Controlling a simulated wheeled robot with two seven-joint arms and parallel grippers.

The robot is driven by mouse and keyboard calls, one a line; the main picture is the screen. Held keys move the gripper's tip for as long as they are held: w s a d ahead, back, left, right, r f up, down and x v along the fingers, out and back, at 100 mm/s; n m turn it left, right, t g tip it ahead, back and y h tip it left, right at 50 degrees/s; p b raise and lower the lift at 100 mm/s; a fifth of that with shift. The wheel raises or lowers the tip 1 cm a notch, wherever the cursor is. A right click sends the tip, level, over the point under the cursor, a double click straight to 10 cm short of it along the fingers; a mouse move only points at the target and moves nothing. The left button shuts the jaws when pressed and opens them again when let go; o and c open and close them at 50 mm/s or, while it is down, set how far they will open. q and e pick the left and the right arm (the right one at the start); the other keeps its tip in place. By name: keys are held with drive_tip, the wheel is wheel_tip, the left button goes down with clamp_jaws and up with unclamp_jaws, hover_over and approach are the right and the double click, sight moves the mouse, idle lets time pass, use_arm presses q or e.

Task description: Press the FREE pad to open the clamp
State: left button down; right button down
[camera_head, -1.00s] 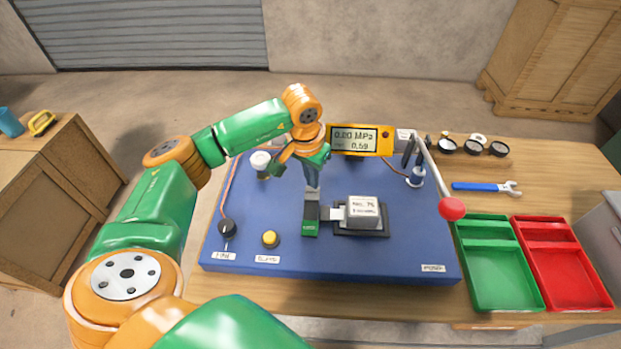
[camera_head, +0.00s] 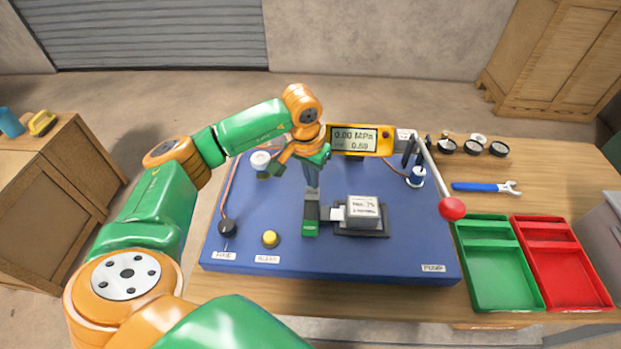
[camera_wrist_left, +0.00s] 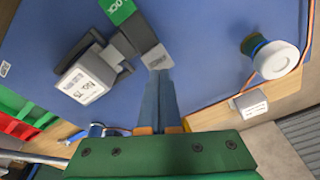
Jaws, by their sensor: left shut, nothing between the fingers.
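The clamp's rocker has a grey pad (camera_head: 312,193) at its far end and a green pad (camera_head: 310,229) at its near end. In the left wrist view the green pad (camera_wrist_left: 119,9) reads LOCK, and the grey pad (camera_wrist_left: 156,57) carries small, hard-to-read lettering. A labelled white-topped block (camera_head: 363,207) sits in a dark holder to the right, with the clamp's light jaw against it. My left gripper (camera_head: 312,183) is shut, empty and pointing down, its tips (camera_wrist_left: 157,72) at the grey pad. I cannot tell whether they touch it. My right gripper is out of view.
A yellow display (camera_head: 360,140) stands behind the block. A red-knobbed lever (camera_head: 452,208) rises at the right. The blue board (camera_head: 340,262) also bears a yellow button (camera_head: 270,239), a black knob (camera_head: 227,228) and a white knob (camera_head: 261,160). Green (camera_head: 500,285) and red (camera_head: 570,285) trays lie right.

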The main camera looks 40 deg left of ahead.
sight(312, 191)
use_arm(q)
drive_tip(key=shift+f, duration=0.2)
drive_tip(key=shift+f+b, duration=1.45)
drive_tip(key=shift+b, duration=0.05)
wheel_tip(312, 191, up, 7)
drive_tip(key=p, duration=0.5)
drive_tip(key=shift+r+p, duration=0.2)
drive_tip(key=shift+p, duration=0.1)
drive_tip(key=shift+f, duration=0.1)
drive_tip(key=shift+f, duration=0.1)
